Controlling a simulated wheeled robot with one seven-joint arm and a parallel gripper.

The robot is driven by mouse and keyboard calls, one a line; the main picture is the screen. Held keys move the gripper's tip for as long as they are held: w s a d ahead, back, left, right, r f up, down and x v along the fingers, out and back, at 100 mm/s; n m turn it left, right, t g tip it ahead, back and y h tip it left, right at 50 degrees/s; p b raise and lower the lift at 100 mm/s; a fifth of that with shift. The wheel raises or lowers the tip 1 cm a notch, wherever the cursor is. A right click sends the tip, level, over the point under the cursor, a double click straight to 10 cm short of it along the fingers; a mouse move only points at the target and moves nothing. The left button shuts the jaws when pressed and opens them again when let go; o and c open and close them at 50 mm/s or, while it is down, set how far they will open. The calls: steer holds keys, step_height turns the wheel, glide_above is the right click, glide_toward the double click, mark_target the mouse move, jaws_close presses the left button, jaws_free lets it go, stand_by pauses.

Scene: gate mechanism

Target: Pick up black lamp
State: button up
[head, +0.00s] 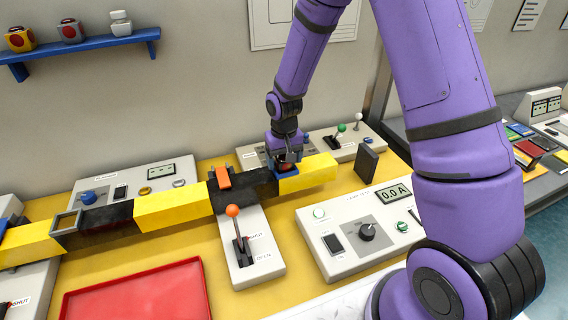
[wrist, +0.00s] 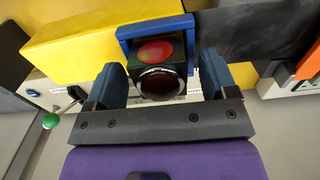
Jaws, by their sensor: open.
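The black lamp (wrist: 163,82) is a dark block with a red disc on top and a round, dark red glass front in a silver ring. It sits in a blue U-shaped holder (wrist: 124,38) on the striped gate bar.
The yellow and black gate bar (head: 172,209) crosses the bench. An orange-knobbed lever (head: 236,228) stands in front, a dial panel (head: 365,230) to the right, and a red tray (head: 135,292) at the front left.

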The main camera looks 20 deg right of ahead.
steer(key=c, duration=1.1)
steer(key=shift+r, duration=0.1)
steer(key=shift+r, duration=0.5)
steer(key=shift+s+r, duration=0.2)
steer(key=shift+r, duration=0.45)
steer(key=shift+s+r, duration=0.2)
steer(key=shift+r, duration=0.4)
steer(key=s+r, duration=0.1)
steer(key=s, duration=1.4)
steer(key=shift+d+r, duration=0.15)
steer(key=shift+d, duration=0.3)
